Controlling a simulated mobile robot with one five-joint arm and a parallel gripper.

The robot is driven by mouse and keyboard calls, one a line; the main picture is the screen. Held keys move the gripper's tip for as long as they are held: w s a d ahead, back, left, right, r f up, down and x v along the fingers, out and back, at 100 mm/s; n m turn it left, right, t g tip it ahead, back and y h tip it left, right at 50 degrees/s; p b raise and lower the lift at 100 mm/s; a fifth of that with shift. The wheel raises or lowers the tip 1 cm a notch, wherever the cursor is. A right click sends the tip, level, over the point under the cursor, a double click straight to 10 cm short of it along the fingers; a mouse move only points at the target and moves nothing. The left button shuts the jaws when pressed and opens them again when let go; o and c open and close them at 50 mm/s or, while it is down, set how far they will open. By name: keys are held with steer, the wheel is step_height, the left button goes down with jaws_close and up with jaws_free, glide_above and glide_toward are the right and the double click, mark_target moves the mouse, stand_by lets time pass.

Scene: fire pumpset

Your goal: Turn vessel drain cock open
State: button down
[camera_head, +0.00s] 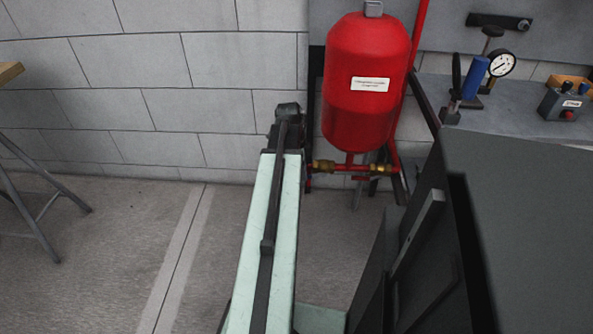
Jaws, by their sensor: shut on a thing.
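The red vessel (366,85) stands upright against the wall, with a white label on its front. Below it runs a short red pipe with a brass fitting (322,166) at its left and a brass valve (380,169) at its right. The left fitting, beside my arm's end, looks like the vessel drain cock; its handle is not clear. My gripper (288,132) is at the far dark end of my arm, just left of that fitting. Its fingertips are hidden by my arm, so the contact itself does not show. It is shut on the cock.
A grey bench (500,115) at the right carries a pressure gauge (501,64), a blue-handled part (474,77) and a small control box (563,104). A large dark cabinet (530,220) fills the lower right. A table leg stands at far left. The floor between is clear.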

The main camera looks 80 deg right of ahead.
steer(key=shift+w+a+r+t, duration=0.1)
steer(key=shift+w+r+t, duration=0.1)
steer(key=shift+w+t, duration=0.2)
steer(key=c, duration=1.5)
jaws_free()
steer(key=shift+s, duration=0.15)
steer(key=shift+c, duration=0.2)
steer(key=r+p, duration=0.8)
steer(key=shift+w, duration=0.4)
steer(key=shift+f, duration=0.1)
